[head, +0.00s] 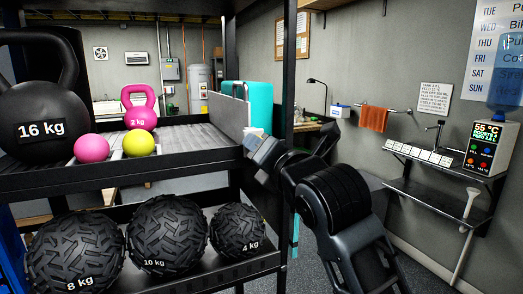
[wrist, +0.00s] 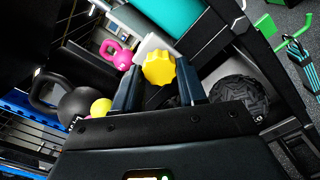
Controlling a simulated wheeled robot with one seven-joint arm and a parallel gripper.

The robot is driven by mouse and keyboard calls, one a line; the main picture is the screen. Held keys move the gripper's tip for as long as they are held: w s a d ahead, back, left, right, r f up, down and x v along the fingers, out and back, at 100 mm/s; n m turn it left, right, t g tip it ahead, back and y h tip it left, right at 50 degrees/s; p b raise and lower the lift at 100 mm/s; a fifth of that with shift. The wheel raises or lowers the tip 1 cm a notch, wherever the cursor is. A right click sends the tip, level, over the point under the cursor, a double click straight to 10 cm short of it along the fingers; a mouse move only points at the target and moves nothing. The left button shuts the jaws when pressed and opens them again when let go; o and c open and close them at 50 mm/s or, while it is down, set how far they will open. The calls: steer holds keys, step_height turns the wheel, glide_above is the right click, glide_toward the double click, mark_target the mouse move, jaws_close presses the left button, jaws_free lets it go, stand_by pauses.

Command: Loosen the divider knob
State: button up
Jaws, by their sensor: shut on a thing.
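The divider knob (wrist: 159,68) is yellow with a lobed rim, and it stands between the two dark fingers of my gripper (wrist: 160,83) in the wrist view. The gripper is shut on it. A pale plate (wrist: 150,46), seemingly part of the divider, shows just behind the knob. In the head view my gripper (head: 262,152) is at the right end of the upper shelf, beside the black rack post. The knob is hidden there. A grey upright panel (head: 228,113), which looks like the divider, stands above the gripper beside a teal block (head: 260,105).
The upper shelf (head: 190,138) holds a black 16 kg kettlebell (head: 45,115), a pink kettlebell (head: 140,112), a pink ball (head: 91,148) and a yellow ball (head: 139,144). Textured black balls (head: 167,235) fill the lower shelf. A wall shelf (head: 440,160) stands at right.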

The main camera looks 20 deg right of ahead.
steer(key=o, duration=1.1)
steer(key=shift+c, duration=0.2)
steer(key=shift+s, duration=0.1)
steer(key=s+b, duration=0.1)
steer(key=s, duration=0.6)
steer(key=shift+s+b, duration=0.35)
steer(key=shift+f, duration=0.15)
